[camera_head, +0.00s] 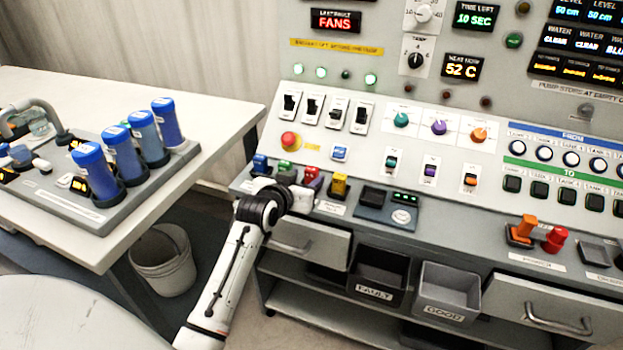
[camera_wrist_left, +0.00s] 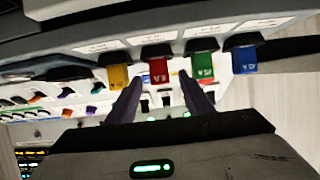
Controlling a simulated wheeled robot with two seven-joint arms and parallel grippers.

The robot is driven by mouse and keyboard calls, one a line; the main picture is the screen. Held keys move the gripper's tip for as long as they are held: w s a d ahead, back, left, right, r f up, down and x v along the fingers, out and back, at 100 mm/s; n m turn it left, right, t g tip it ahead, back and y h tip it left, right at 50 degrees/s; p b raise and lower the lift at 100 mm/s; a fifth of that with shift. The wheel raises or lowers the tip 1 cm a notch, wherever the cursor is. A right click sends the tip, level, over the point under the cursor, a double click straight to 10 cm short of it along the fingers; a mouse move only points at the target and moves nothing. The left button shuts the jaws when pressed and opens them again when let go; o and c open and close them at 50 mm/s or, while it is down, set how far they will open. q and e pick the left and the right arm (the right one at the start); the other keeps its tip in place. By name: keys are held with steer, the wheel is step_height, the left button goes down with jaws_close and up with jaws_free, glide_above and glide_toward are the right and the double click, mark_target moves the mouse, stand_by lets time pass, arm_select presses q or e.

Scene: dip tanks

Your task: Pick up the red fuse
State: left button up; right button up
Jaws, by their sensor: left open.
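The red fuse (camera_head: 311,175) stands in a row on the console's front ledge, between a green fuse (camera_head: 285,166) and a yellow fuse (camera_head: 339,184). In the left wrist view the red fuse (camera_wrist_left: 158,72) shows upside down, in line with the gap between my fingertips. My left gripper (camera_head: 292,185) is at the ledge, just in front of the row, its fingers partly hidden by my wrist. In the left wrist view the left gripper (camera_wrist_left: 159,78) is open, with nothing held. Whether the fingers reach around the red fuse cannot be told.
A blue fuse (camera_head: 260,163) stands at the row's left end. A tester (camera_head: 385,206) sits right of the yellow fuse. Below are a FAULT bin (camera_head: 376,290), a GOOD bin (camera_head: 445,306) and a drawer (camera_head: 300,243). A side table (camera_head: 225,110) holds blue cylinders.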

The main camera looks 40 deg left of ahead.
mark_target(309, 174)
arm_select(q)
steer(key=x, duration=0.5)
steer(key=shift+r, duration=0.2)
steer(key=c, duration=1.1)
steer(key=shift+c, duration=0.2)
